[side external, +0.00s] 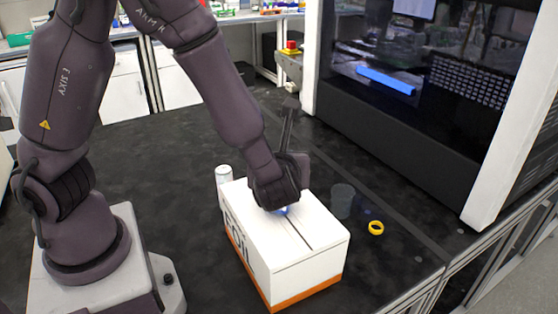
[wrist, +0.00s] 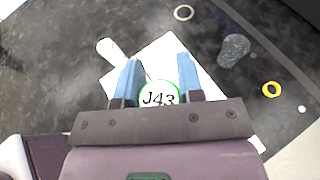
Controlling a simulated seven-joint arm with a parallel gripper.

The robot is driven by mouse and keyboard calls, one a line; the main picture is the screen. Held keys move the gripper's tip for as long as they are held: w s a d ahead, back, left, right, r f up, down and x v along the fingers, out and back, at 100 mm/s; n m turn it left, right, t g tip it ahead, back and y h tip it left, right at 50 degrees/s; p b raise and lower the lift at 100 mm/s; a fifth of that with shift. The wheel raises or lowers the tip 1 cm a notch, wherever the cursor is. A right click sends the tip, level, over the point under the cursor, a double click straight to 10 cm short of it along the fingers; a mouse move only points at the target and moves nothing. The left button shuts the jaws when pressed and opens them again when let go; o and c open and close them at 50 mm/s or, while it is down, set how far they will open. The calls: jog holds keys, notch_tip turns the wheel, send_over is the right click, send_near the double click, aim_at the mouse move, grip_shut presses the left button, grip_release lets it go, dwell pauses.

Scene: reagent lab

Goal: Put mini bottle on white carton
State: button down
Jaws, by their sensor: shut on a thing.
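The white carton (side external: 305,252) has an orange bottom band and stands on the dark table in the side external view. Its white top (wrist: 206,90) lies beneath the fingers in the wrist view. My gripper (wrist: 157,80) has blue fingers, one on each side of the mini bottle (wrist: 159,97), which shows a round top with a green rim and the label J43. My gripper is shut on it. In the side external view my gripper (side external: 284,209) is low over the carton's top and the bottle is mostly hidden. I cannot tell whether the bottle touches the carton.
A white cylinder (side external: 223,174) stands behind the carton's left side. A grey translucent cup (side external: 342,201) and a yellow ring (side external: 376,228) are to its right. A pale ring (wrist: 184,13) lies farther off in the wrist view. A large dark machine (side external: 420,90) stands at the back right.

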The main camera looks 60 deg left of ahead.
jog(key=shift+f, duration=0.1)
jog(key=c, duration=0.8)
grip_release()
jog(key=shift+o, duration=0.2)
